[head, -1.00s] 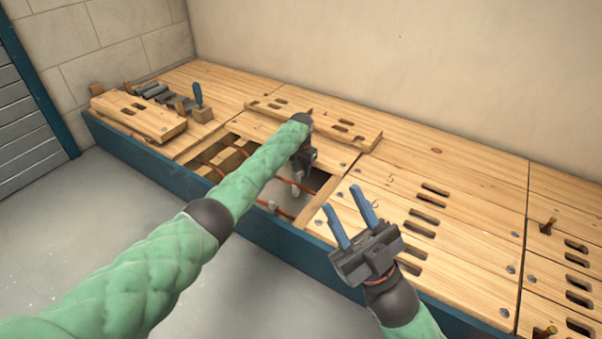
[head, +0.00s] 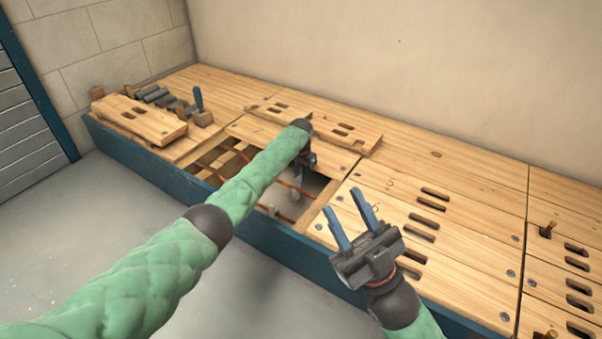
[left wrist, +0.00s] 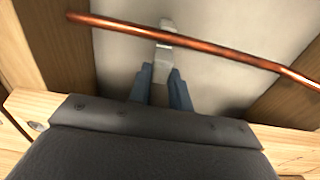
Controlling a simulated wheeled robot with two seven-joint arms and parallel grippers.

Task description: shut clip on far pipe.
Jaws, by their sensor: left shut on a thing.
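The far copper pipe (head: 284,183) runs through the open bay in the wooden deck. It crosses the left wrist view (left wrist: 225,52) from side to side. A pale grey clip (left wrist: 166,54) sits at this pipe, with parts showing on both sides of it; I cannot tell whether its top is closed. My left gripper (head: 298,180) reaches down into the bay. Its blue fingers (left wrist: 160,72) are shut on the clip's near end. My right gripper (head: 341,199) is open and empty, in front of the deck with its fingers pointing up.
A nearer copper pipe (head: 285,217) with a pale clip (head: 268,209) lies toward the bay's front. A loose board (head: 345,132) lies behind the bay. Another board (head: 140,122), grey cylinders and a blue-handled tool (head: 198,98) lie at the left.

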